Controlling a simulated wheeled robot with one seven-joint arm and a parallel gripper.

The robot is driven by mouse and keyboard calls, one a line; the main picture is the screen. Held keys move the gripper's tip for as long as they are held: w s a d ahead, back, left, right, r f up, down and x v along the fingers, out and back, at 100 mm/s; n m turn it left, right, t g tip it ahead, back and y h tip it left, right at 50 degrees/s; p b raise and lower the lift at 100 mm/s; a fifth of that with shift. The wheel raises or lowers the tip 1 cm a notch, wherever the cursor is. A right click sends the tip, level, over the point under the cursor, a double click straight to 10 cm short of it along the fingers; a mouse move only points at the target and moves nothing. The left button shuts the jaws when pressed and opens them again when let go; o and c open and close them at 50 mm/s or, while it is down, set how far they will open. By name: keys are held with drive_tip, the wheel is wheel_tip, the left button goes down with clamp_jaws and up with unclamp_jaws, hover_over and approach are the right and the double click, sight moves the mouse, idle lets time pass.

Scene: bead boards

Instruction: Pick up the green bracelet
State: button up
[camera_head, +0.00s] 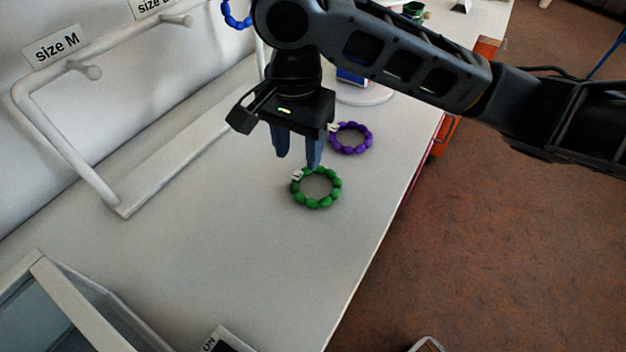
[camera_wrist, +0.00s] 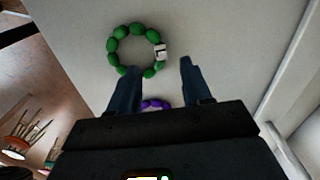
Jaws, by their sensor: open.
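The green bracelet (camera_head: 325,201), a ring of green beads with a pale clasp or bead, lies flat on the white table. It also shows near the top of the wrist view (camera_wrist: 112,44), whole and just beyond the fingertips. My gripper (camera_head: 297,163) is open and empty above the table, beside the green bracelet on its far side. In the wrist view the two fingers (camera_wrist: 158,66) stand apart, with nothing between them. A purple bracelet (camera_head: 364,147) lies behind the green one, to the right of my gripper; in the wrist view the gripper body hides most of it.
A white rack with pegs and a "size M" label (camera_head: 52,45) stands at left. A blue bracelet (camera_head: 229,17) hangs at the top. A framed case (camera_head: 60,300) is at front left. The table's right edge is near the bracelets.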

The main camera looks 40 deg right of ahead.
sight(298, 175)
drive_tip(key=f, duration=0.5)
drive_tip(key=shift+a, duration=0.2)
drive_tip(key=shift+c, duration=0.2)
drive_tip(key=shift+r, duration=0.1)
clamp_jaws()
